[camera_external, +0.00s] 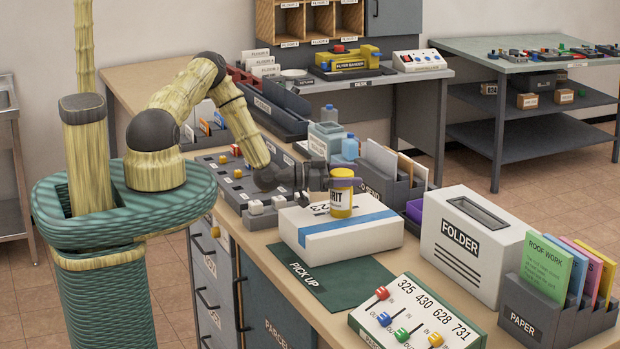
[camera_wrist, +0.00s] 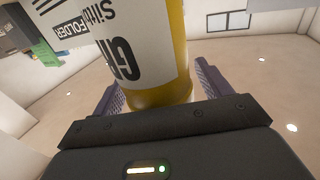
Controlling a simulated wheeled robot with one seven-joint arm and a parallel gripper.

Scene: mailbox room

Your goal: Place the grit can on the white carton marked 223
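The carton's printed number is partly hidden behind the can. My gripper (camera_external: 344,183) reaches in from the left, with its purple fingers on either side of the can. The can also fills the middle of the wrist view (camera_wrist: 148,55), between the fingers, and my gripper appears shut on it.
The carton sits at the back of a dark green PICK UP mat (camera_external: 335,287). A white FOLDER box (camera_external: 470,245) stands to the right, and a board of coloured sliders (camera_external: 415,318) lies in front. Bottles (camera_external: 350,148) and grey organisers (camera_external: 383,190) stand close behind the can.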

